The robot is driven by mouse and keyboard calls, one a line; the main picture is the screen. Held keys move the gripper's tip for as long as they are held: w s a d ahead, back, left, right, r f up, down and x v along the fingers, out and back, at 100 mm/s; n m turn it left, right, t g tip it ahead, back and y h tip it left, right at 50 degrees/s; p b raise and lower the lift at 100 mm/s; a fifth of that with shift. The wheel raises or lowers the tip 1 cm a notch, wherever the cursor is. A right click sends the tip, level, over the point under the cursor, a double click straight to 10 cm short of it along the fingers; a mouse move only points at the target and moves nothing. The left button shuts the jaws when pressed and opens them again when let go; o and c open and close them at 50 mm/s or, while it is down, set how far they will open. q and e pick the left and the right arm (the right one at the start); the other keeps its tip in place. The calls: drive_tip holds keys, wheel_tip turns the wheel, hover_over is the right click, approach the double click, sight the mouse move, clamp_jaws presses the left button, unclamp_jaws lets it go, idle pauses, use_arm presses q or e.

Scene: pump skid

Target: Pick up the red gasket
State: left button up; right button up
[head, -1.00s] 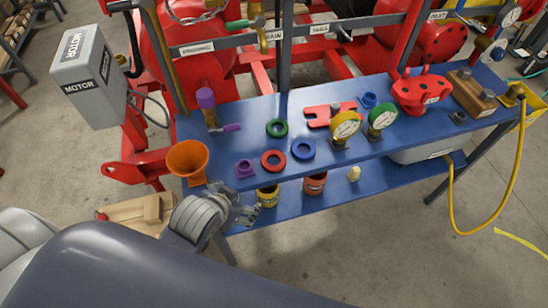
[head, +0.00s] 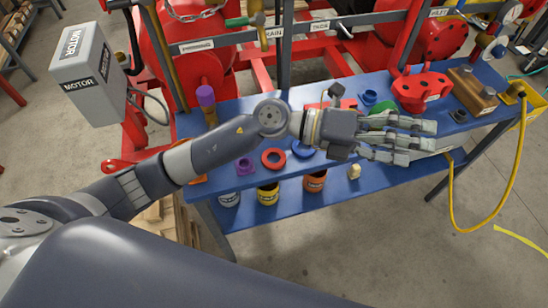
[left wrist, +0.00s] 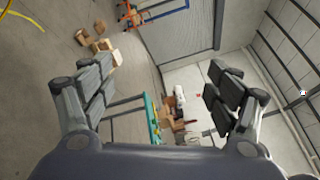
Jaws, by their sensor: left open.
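The red gasket (head: 273,158) is a flat red ring lying on the blue bench top in the head view, between a purple flanged piece and a blue ring. My left arm reaches across the bench above and behind it. My left gripper (head: 415,141) is to the right of the gasket, fingers pointing right, open and empty. In the left wrist view the open fingers of my left gripper (left wrist: 155,100) frame only distant floor, wall and boxes; the gasket is not in that view. My right gripper is not in view.
A blue ring (head: 304,149), a purple flanged piece (head: 245,164) and a red pump casing (head: 421,92) share the bench (head: 255,188). Cans, including a yellow one (head: 268,194), stand on the lower shelf. A yellow hose (head: 515,170) hangs at the right.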

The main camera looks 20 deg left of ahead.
use_arm(q)
wheel_tip(320, 180, down, 5)
drive_tip(key=a+m+g+y, duration=0.1)
drive_tip(key=m+g+y, duration=0.1)
drive_tip(key=m+y, duration=0.1)
drive_tip(key=m+t+y, duration=0.1)
drive_tip(key=y, duration=1.4)
hover_over(274, 158)
wheel_tip(274, 158, down, 11)
drive_tip(key=f, duration=0.2)
drive_tip(key=a+f+p, duration=0.1)
drive_tip(key=f, duration=0.1)
drive_tip(key=shift+s+f, duration=0.2)
drive_tip(key=shift+f, duration=0.15)
drive_tip(key=f+p, duration=0.2)
drive_tip(key=f, duration=0.1)
drive_tip(key=d+f+p, duration=0.1)
drive_tip(key=f, duration=0.1)
drive_tip(key=shift+w+f, duration=0.2)
drive_tip(key=shift+w, duration=0.05)
drive_tip(key=shift+f, duration=0.3)
drive_tip(key=c, duration=1.1)
